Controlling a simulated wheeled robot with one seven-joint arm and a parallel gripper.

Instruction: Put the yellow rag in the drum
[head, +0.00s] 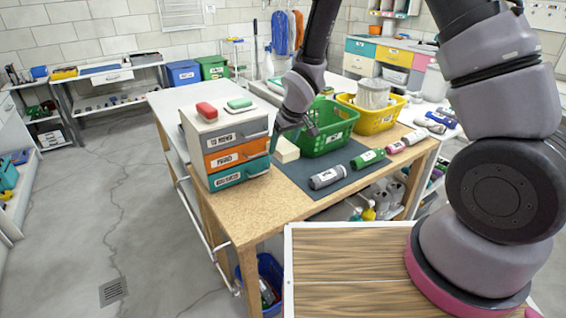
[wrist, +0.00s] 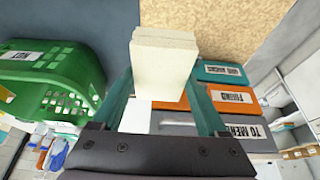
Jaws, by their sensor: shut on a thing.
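My gripper (head: 287,135) is over the workbench, between the small drawer cabinet and the green basket. It is shut on a pale yellow, block-shaped folded thing, which I take as the yellow rag (head: 286,150). In the wrist view the rag (wrist: 163,62) sits between the two teal fingers, with layered edges at its top. From these views I cannot tell whether it touches the mat below. I cannot surely tell which thing is the drum; a pale, translucent round container (head: 373,94) stands at the yellow basket, and a whitish bin (head: 432,85) is behind it.
The green basket (head: 328,128) is close on the right, the yellow basket (head: 377,120) beyond. Several bottles or rolls line the dark mat (head: 300,178).

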